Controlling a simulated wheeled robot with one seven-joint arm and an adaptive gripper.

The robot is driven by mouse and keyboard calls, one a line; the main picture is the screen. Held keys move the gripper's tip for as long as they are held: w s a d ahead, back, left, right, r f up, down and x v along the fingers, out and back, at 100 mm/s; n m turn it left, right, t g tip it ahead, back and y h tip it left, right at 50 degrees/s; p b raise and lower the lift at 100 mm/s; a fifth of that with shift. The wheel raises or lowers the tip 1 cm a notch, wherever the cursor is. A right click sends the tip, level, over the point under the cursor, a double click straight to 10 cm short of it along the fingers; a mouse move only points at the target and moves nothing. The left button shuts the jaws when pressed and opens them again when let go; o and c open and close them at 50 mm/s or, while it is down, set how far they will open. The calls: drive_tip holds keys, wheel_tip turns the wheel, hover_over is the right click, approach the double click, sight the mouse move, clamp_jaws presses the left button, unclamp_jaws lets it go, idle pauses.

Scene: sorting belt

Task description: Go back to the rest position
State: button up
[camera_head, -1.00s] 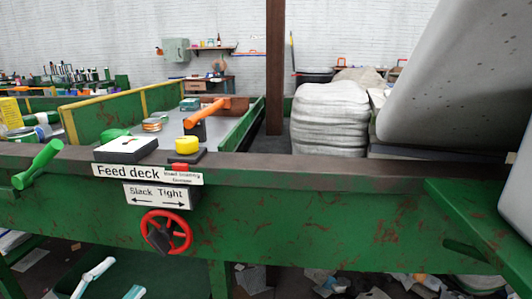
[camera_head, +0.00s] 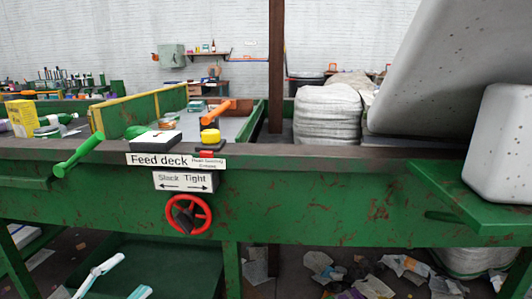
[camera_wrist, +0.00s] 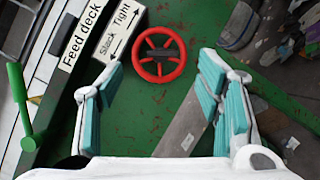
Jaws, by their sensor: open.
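The red handwheel (camera_head: 188,214) is on the green front panel, below the "Slack Tight" plate (camera_head: 185,181). In the wrist view the red handwheel (camera_wrist: 158,55) appears ahead, between the fingers, and they do not grip it.
The green feed deck frame (camera_head: 320,195) spans the view. A green lever (camera_head: 78,157) sticks out at left, an orange handle (camera_head: 219,111) stands behind the yellow button (camera_head: 210,136). A green side shelf (camera_head: 470,205) juts out at right. Litter (camera_head: 330,270) covers the floor below.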

drive_tip(key=w+d+r+m+g+h, duration=0.1)
drive_tip(key=w+d+r+m+g, duration=0.2)
drive_tip(key=d, duration=0.6)
drive_tip(key=d+r+m+g+h, duration=0.1)
drive_tip(key=d+r+m+g, duration=0.15)
drive_tip(key=d+g, duration=0.45)
drive_tip(key=w+d+r+m+g, duration=0.2)
drive_tip(key=d+r, duration=0.2)
drive_tip(key=d, duration=0.8)
drive_tip(key=s+d+r+m+g+y, duration=0.3)
drive_tip(key=s+d+m+g+y, duration=0.35)
drive_tip(key=s+d, duration=1.05)
drive_tip(key=s+d+f+m+t+y, duration=0.1)
drive_tip(key=s+f+m+t+y, duration=0.25)
drive_tip(key=s, duration=0.85)
wheel_tip(320, 180, up, 30)
drive_tip(key=t+y+p, duration=0.1)
drive_tip(key=t+p, duration=0.1)
drive_tip(key=p, duration=2.6)
drive_tip(key=shift+s+d+r+y, duration=0.2)
drive_tip(key=shift+s+d+y, duration=0.05)
drive_tip(key=shift+d+y, duration=0.1)
